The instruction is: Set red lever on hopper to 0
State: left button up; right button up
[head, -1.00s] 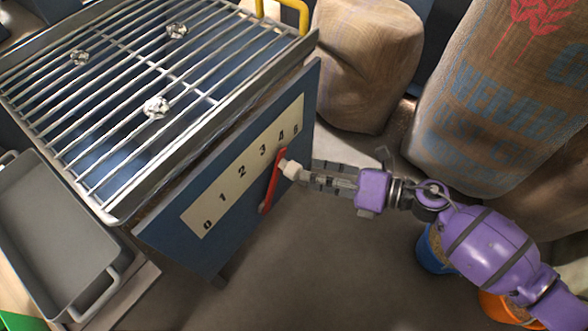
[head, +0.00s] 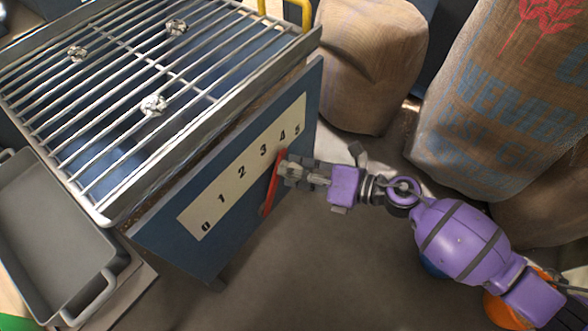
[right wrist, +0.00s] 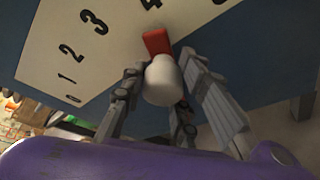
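The red lever (head: 272,184) is on the blue side panel of the hopper (head: 225,185). In the right wrist view the lever's red tip (right wrist: 157,42) and white knob (right wrist: 164,80) show. My right gripper (head: 289,170) is at the knob and hides it in the head view. In the right wrist view its fingers (right wrist: 165,88) are spread on either side of the knob, open, not visibly clamped on it. My left gripper is not in view.
A metal grate (head: 120,85) with several crumpled bits covers the hopper. A grey tray (head: 50,225) stands at left. Sacks (head: 370,60) stand behind, with a large printed sack (head: 495,110) at right. An orange bucket (head: 500,308) is under my right arm. Floor below the panel is clear.

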jog(key=shift+r, duration=0.15)
grip_shut()
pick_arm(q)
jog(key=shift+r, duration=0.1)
